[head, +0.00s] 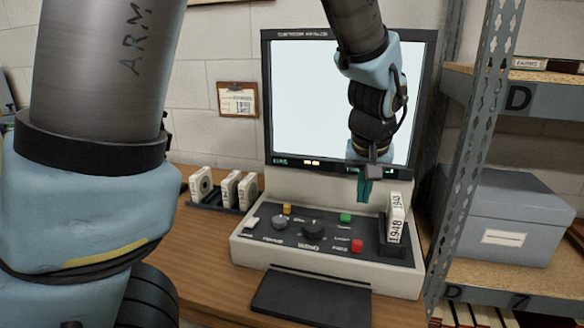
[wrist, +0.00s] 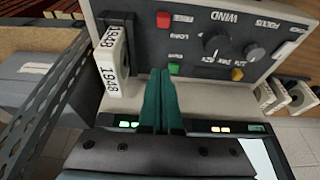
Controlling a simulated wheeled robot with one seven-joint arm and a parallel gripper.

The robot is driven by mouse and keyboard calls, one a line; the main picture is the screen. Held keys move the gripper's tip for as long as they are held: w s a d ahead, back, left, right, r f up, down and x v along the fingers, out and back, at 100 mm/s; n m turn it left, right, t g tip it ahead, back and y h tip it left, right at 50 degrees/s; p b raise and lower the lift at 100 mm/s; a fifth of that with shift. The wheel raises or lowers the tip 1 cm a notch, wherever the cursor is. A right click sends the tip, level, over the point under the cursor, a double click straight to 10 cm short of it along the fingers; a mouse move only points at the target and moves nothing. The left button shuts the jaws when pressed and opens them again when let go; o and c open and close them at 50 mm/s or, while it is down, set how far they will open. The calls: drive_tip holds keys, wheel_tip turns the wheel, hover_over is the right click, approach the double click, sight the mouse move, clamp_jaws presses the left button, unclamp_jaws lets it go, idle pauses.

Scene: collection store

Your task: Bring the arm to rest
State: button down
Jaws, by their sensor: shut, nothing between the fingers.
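My gripper (head: 365,186) is in front of the lower right part of the lit screen (head: 310,95) of a microfilm reader (head: 240,258). In the wrist view its two teal fingers (wrist: 160,85) lie together with nothing between them. The fingers point toward the reader's sloped control panel. A white film box marked 1948 (head: 396,220) stands in the dark slot at the panel's right end; it also shows in the wrist view (wrist: 112,70), beside the fingers and apart from them. The panel carries knobs and a red button (head: 356,246), a green button (head: 345,217) and a yellow button (head: 287,208).
Several white film boxes (head: 228,188) stand in a dark rack on the wooden table (head: 195,262), left of the reader. A perforated metal shelf post (head: 480,130) rises close on the right, with a grey box (head: 510,215) on its shelf. A clipboard (head: 238,100) hangs on the wall.

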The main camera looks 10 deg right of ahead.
drive_tip(key=shift+n+y, duration=0.3)
drive_tip(key=shift+n, duration=0.3)
drive_tip(key=w+a, duration=0.1)
drive_tip(key=a, duration=0.1)
drive_tip(key=w+a+f, duration=0.1)
drive_tip(key=a, duration=0.2)
drive_tip(key=w+a, duration=0.2)
drive_tip(key=a, duration=0.1)
drive_tip(key=shift+f, duration=0.2)
drive_tip(key=s+a+f+n+g, duration=0.1)
drive_tip(key=a, duration=1.2)
drive_tip(key=a+f+n+y, duration=0.1)
drive_tip(key=a+f+n, duration=0.1)
drive_tip(key=a, duration=1.1)
drive_tip(key=shift+s+f+g, duration=0.25)
drive_tip(key=shift+s+g, duration=0.1)
drive_tip(key=shift+g, duration=0.05)
